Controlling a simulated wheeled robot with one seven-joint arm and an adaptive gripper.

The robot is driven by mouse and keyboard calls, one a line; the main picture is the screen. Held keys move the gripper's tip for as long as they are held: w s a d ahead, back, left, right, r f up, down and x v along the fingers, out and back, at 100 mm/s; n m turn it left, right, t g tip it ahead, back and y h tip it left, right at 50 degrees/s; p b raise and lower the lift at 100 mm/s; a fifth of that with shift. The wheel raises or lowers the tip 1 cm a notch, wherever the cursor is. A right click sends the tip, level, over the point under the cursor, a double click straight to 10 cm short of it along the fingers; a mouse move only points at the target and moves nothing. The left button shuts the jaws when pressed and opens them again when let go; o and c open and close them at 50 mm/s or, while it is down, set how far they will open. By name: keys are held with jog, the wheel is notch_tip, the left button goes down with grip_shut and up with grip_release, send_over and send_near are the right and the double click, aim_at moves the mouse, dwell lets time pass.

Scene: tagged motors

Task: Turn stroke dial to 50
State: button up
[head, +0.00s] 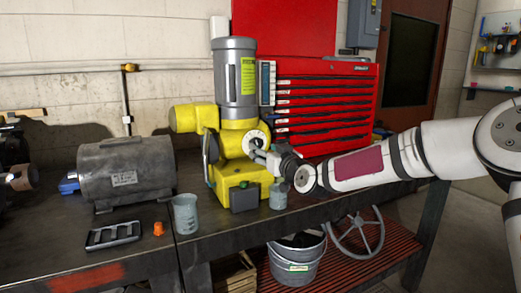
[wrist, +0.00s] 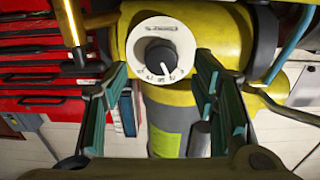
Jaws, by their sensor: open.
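The stroke dial is a white round plate with a black knob on the yellow pump. In the wrist view the dial (wrist: 160,50) faces the camera, with the knob (wrist: 161,56) at its middle and small numbers along the rim, too blurred to read surely. In the head view the dial (head: 257,137) is partly hidden by my gripper (head: 262,154). The yellow pump (head: 242,185) stands on the bench with a grey motor (head: 236,75) on top. In the wrist view my gripper (wrist: 161,85) is open, its fingers left and right of the knob and apart from it.
A grey motor (head: 127,172) lies left of the pump. A grey cup (head: 185,214), an orange cap (head: 158,229) and a dark rack (head: 114,236) stand in front on the bench (head: 60,250). A red tool chest (head: 325,105) stands behind. A bucket (head: 297,260) sits on the lower shelf.

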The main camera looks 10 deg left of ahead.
aim_at(256, 144)
jog(key=shift+x, duration=1.8)
jog(key=shift+a, duration=0.1)
jog(key=shift+c, duration=0.3)
